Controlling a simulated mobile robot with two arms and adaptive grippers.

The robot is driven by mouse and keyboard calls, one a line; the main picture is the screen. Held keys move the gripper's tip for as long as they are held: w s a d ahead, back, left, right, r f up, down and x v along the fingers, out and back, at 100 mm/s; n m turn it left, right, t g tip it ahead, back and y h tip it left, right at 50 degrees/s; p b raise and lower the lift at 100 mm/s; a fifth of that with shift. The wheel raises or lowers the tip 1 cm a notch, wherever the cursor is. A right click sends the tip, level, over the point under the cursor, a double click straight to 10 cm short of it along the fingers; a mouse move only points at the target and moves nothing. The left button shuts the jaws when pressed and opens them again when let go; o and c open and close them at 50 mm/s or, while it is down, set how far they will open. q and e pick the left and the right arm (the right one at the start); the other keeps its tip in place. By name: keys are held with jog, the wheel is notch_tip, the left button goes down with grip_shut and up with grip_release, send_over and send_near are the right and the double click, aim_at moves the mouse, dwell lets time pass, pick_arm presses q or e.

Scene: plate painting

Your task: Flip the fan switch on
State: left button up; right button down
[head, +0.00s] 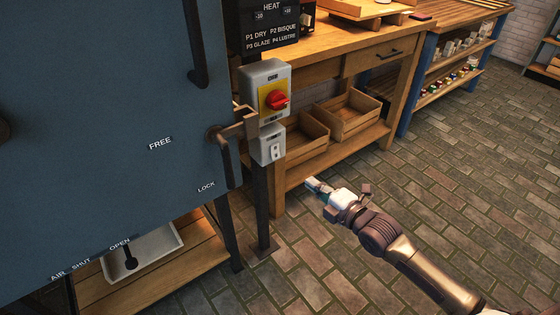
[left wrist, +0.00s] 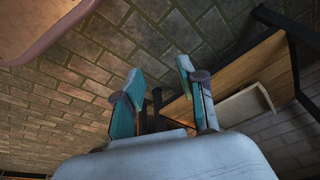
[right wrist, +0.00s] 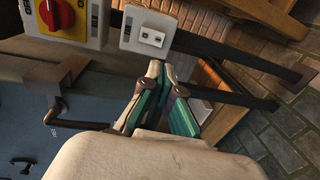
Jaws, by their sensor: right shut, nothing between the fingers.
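A small grey switch box (head: 268,146) with a white switch plate sits on a dark post, below a larger grey box with a red rotary knob (head: 277,100) on yellow. The small box also shows in the right wrist view (right wrist: 130,33), with its white plate (right wrist: 151,37); its label is too small to read. My right gripper (head: 317,186) is shut and empty, below and to the right of the small box in the head view, apart from it. In the right wrist view its fingertips (right wrist: 159,68) meet just below the box. My left gripper (left wrist: 160,68) is open and empty, above the brick floor.
A large blue kiln door (head: 110,130) with handles fills the left. A dark latch handle (head: 222,150) stands close beside the switch boxes. A wooden bench (head: 330,62) with crates (head: 345,116) on its lower shelf stands behind. The brick floor (head: 470,160) at right is clear.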

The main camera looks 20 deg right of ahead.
jog(key=b, duration=0.2)
send_near(277, 157)
jog(key=w, duration=0.1)
jog(key=b+x, duration=0.1)
jog(key=x, duration=0.4)
jog(key=shift+w+a+f, duration=0.1)
jog(key=shift+w+a, duration=0.15)
jog(key=shift+a, duration=0.05)
pick_arm(q)
jog(key=w+v, duration=0.1)
jog(key=v, duration=1)
jog(key=shift+r+t, duration=0.35)
jog(key=shift+t, duration=0.05)
pick_arm(e)
jog(key=shift+w+a, duration=0.15)
jog(key=shift+w, duration=0.25)
pick_arm(q)
jog(key=shift+w+a, duration=0.1)
jog(key=shift+w, duration=0.05)
